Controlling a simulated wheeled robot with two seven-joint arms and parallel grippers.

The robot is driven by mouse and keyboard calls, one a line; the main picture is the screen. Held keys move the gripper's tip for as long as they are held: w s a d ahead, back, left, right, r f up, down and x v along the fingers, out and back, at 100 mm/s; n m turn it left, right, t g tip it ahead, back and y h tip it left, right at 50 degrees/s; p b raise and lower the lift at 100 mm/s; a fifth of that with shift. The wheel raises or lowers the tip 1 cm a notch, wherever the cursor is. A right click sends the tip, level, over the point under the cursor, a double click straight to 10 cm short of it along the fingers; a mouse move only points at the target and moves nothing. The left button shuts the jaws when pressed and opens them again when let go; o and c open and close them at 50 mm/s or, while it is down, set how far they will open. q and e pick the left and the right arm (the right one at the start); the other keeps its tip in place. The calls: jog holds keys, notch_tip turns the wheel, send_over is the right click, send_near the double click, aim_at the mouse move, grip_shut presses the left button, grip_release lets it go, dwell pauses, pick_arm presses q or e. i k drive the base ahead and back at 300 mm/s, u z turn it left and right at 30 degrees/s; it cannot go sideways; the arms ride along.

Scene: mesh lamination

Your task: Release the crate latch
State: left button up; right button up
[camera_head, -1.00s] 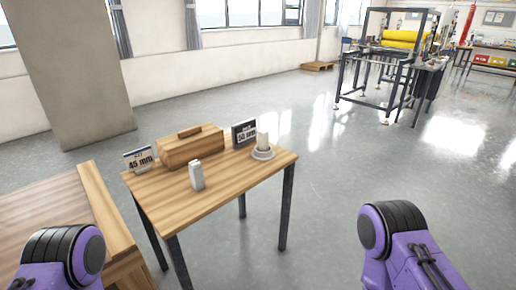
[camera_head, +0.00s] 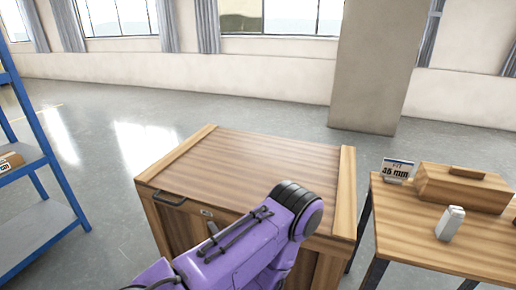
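A wooden crate (camera_head: 250,155) with a closed, flat lid stands in the middle of the view. Its front face carries a dark handle (camera_head: 168,201) at the left and a small metal latch plate (camera_head: 206,212) near the lid's front edge. A purple arm of mine, apparently the left, crosses in front of the crate and hides much of its front and the area below the latch. I cannot tell whether the latch is fastened.
A wooden table (camera_head: 430,250) stands close to the crate's right, bearing a wooden box (camera_head: 462,190), a "45 mm" sign (camera_head: 397,171) and a small white block (camera_head: 450,223). A blue shelf rack (camera_head: 45,150) stands at the left. Floor is open behind the crate.

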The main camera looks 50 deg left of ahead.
aim_at(211, 225)
jog(key=u, duration=1.95)
jog(key=k, duration=1.3)
jog(key=u, duration=0.85)
jog(key=i, duration=1.45)
jog(key=z, duration=0.2)
